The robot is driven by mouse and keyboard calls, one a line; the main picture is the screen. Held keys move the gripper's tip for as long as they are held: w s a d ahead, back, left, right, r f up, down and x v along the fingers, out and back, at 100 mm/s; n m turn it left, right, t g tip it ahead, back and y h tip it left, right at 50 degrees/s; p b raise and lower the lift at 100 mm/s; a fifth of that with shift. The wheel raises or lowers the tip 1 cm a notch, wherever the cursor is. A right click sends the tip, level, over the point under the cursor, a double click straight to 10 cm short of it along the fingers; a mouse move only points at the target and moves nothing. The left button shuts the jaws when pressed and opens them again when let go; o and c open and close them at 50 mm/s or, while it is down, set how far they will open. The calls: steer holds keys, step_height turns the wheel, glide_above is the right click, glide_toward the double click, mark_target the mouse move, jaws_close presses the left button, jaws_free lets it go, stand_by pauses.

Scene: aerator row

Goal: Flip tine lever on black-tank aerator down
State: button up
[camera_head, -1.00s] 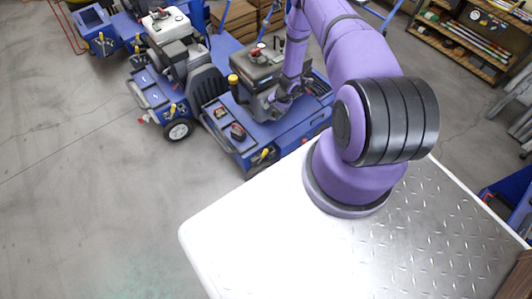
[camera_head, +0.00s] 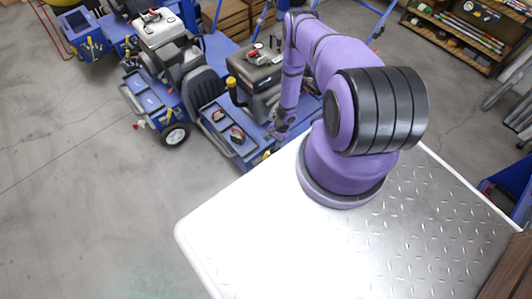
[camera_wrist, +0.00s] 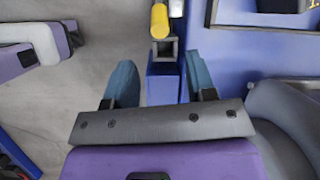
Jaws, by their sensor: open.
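The black-tank aerator (camera_head: 256,70) stands on its blue machine at the upper middle of the head view. A small yellow-handled lever (camera_head: 267,153) shows at the machine's near end, partly beside my gripper (camera_head: 278,133). In the wrist view a yellow lever handle (camera_wrist: 159,20) stands upright over a dark bracket and blue post, ahead of my gripper (camera_wrist: 157,62). My gripper is open, with one teal finger on each side of the line to the lever. The handle lies beyond the fingertips, and I see no contact.
A white-tank aerator (camera_head: 162,30) stands to the left. A black seat (camera_head: 202,80) lies between the machines; a seat also shows close at the right in the wrist view (camera_wrist: 285,120). A thicker yellow handle (camera_head: 232,83) rises beside the black tank. Grey floor (camera_head: 90,190) is free at left.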

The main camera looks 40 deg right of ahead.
mark_target(267, 154)
steer(key=x, duration=0.9)
steer(key=shift+a+f, duration=0.15)
steer(key=shift+f, duration=0.1)
jaws_close()
